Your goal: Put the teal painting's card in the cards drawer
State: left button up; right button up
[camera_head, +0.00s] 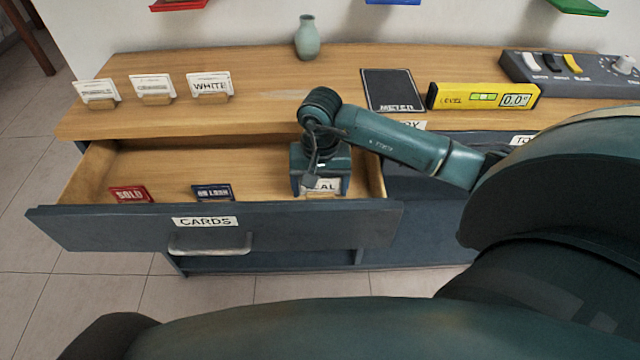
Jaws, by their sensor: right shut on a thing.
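The cards drawer (286,228) is pulled open from the wooden-topped cabinet, with a CARDS label and a bar handle on its front. My right gripper (322,186) points down inside the drawer's right part. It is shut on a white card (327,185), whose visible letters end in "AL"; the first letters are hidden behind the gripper. I cannot tell whether the card touches the drawer floor. A red SOLD card (130,194) and a dark blue ON LOAN card (213,192) stand in the drawer to the left. My left gripper is not in view.
Several white cards stand in holders on the top, including a WHITE card (211,85). A green vase (307,37), a dark METER pad (392,90), a yellow level (483,96) and a switch panel (570,72) are also there. The drawer's middle is free.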

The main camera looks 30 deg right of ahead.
jog(key=shift+f, duration=0.15)
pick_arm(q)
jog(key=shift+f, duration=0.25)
pick_arm(e)
jog(key=o, duration=0.9)
jog(key=shift+r, duration=0.3)
notch_tip(320, 180, up, 11)
jog(key=shift+f+p, duration=0.15)
jog(key=shift+p, duration=0.5)
jog(key=shift+r, duration=0.55)
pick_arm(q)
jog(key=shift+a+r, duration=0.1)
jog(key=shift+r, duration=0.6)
